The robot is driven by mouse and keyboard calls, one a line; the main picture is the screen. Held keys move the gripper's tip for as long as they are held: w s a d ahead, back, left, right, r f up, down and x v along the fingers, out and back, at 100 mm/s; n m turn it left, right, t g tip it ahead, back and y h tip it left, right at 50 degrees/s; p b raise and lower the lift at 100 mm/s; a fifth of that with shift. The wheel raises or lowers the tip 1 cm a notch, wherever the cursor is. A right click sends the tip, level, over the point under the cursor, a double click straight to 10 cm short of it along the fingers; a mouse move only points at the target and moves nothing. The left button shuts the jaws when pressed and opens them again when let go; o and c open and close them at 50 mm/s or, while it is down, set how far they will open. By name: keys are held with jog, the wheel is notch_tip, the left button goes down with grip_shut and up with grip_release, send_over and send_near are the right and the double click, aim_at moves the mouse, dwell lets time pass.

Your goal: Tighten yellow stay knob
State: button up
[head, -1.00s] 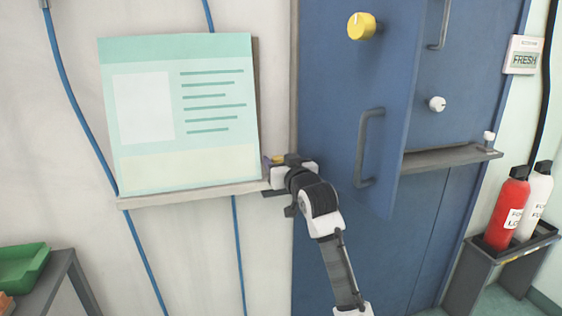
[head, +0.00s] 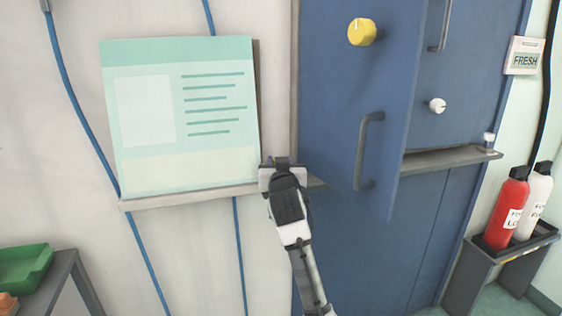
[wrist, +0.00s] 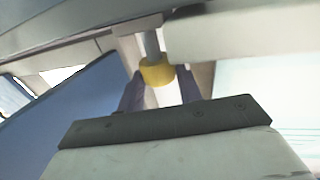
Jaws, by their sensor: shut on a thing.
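The yellow stay knob (wrist: 156,72) shows in the wrist view as a small yellow cylinder on a grey stem. My gripper (wrist: 160,82) is shut on it, with one dark finger on each side. In the head view my gripper (head: 282,163) is at the right end of the ledge under the green panel, beside the blue door's frame. The stay knob is hidden behind my gripper there.
A blue door (head: 385,90) stands partly open on the right, with a larger yellow knob (head: 361,32) and a grey handle (head: 368,150). A mint-green panel (head: 180,115) rests on the ledge (head: 190,198). Red (head: 507,207) and white bottles stand far right.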

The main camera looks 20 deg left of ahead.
jog(key=shift+a+m+t+h, duration=0.15)
jog(key=shift+m+t+h, duration=0.15)
jog(key=shift+m+h, duration=0.45)
jog(key=o, duration=1)
jog(key=shift+s, duration=0.2)
